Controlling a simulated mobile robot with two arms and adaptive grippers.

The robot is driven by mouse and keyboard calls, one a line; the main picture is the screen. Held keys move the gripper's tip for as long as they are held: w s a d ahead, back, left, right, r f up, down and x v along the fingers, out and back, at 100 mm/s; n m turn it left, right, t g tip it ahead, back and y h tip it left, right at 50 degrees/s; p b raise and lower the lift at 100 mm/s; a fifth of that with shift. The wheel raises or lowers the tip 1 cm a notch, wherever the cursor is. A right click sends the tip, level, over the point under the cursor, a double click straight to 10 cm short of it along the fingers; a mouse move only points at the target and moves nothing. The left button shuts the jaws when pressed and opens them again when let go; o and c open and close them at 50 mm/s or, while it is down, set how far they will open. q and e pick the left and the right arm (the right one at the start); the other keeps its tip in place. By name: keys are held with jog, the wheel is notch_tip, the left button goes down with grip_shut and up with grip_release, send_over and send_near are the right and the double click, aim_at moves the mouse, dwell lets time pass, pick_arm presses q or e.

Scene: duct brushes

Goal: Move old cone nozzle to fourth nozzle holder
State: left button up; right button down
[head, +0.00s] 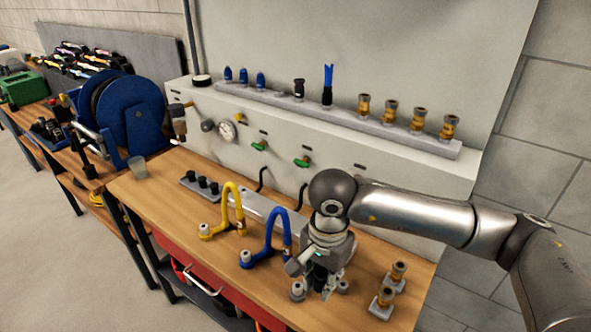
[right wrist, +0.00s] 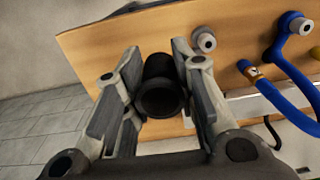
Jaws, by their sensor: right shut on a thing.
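My right gripper (head: 324,291) is low over the front right of the wooden bench, pointing down. It is shut on a black cylindrical nozzle, which I take to be the old cone nozzle (right wrist: 161,72). The right wrist view shows its dark round open end between the two fingers (right wrist: 157,105). In the head view the gripper mostly hides it. A long grey nozzle rack (head: 345,117) runs along the ledge behind. My left gripper is not in view.
Several brass fittings (head: 390,111) stand on the rack's right part. Yellow (head: 232,208) and blue (head: 274,228) looped hoses stand left of my gripper. Brass fittings (head: 383,297) stand to its right. A blue hose reel (head: 128,112) is at left. Air above the rack is free.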

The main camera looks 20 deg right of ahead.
jog(key=s+d+r+n, duration=0.1)
jog(key=s+n, duration=0.5)
jog(key=n, duration=0.4)
jog(key=shift+d+r+b, duration=0.2)
jog(key=shift+d+b, duration=0.1)
jog(key=shift+d, duration=0.1)
jog(key=shift+w, duration=0.1)
